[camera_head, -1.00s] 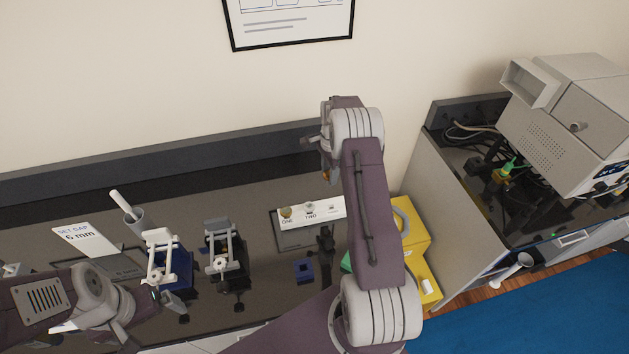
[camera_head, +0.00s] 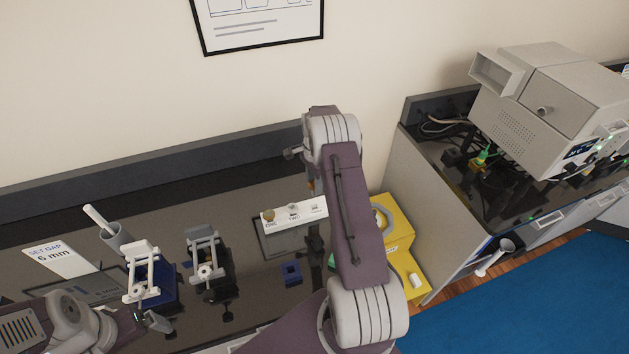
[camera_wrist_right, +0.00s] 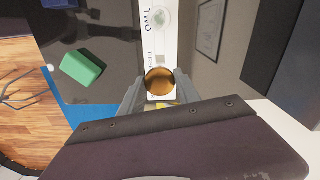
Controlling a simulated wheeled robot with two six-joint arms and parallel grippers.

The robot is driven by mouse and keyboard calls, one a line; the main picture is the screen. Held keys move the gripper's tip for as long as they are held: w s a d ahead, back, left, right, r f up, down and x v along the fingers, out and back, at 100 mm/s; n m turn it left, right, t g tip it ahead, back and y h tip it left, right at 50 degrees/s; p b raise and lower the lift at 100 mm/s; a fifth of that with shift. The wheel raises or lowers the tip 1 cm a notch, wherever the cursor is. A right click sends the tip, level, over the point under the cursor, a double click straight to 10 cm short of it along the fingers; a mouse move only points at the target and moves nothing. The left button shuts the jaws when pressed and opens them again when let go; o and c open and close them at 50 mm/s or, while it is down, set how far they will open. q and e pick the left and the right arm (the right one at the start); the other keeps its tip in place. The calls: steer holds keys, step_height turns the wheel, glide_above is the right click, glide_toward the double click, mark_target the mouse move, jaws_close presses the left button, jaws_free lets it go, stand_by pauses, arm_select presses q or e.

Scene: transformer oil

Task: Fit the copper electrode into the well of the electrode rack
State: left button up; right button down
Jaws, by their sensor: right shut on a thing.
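The copper electrode (camera_wrist_right: 160,82) is a round copper-coloured disc. My right gripper (camera_wrist_right: 159,90) is shut on it in the right wrist view, over the end of the white rack marked THREE. In the head view the electrode is a small orange spot (camera_head: 312,187) beside my right arm, which hides most of the gripper. The electrode rack (camera_head: 282,220) is a white strip labelled ONE and TWO, with a brass-coloured round piece at ONE and a pale one at TWO. The held disc hides the well below it. My left gripper (camera_head: 154,321) is at the lower left, its jaws unclear.
Two small clamp stands (camera_head: 143,275) (camera_head: 205,258) and a SET GAP 6 mm card (camera_head: 58,262) stand left. A yellow case (camera_head: 400,225) is at the right.

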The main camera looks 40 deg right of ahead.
step_height(320, 180, down, 5)
steer(key=b, duration=0.2)
steer(key=shift+w+d+b, duration=0.1)
steer(key=shift+b, duration=0.3)
steer(key=shift+f+b, duration=0.45)
steer(key=shift+f, duration=0.2)
steer(key=shift+f+b, duration=1.45)
steer(key=shift+f, duration=0.35)
stand_by(0.4)
steer(key=c, duration=0.8)
jaws_free()
step_height(320, 180, up, 8)
steer(key=shift+r+b, duration=0.25)
steer(key=shift+b, duration=0.95)
steer(key=shift+r, duration=0.35)
